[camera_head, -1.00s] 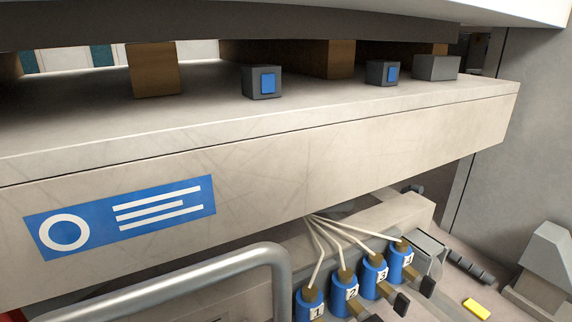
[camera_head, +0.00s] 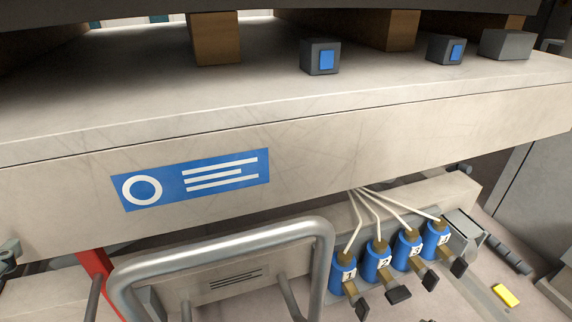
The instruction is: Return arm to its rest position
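Neither of my arms nor grippers shows clearly in the head view. The panel bender's pale beam (camera_head: 350,140) crosses the view, with a blue label (camera_head: 190,180) on its front. Several numbered blue cylinders (camera_head: 376,262) with brass tops and dark levers stand below it at the lower right. White lines run from them up under the beam.
A grey tubular handle (camera_head: 225,240) stands in the lower middle. A red post (camera_head: 97,275) is at the lower left. Grey blocks with blue faces (camera_head: 321,58) and wooden blocks (camera_head: 216,40) sit on the beam's top. A yellow piece (camera_head: 506,295) lies at the lower right.

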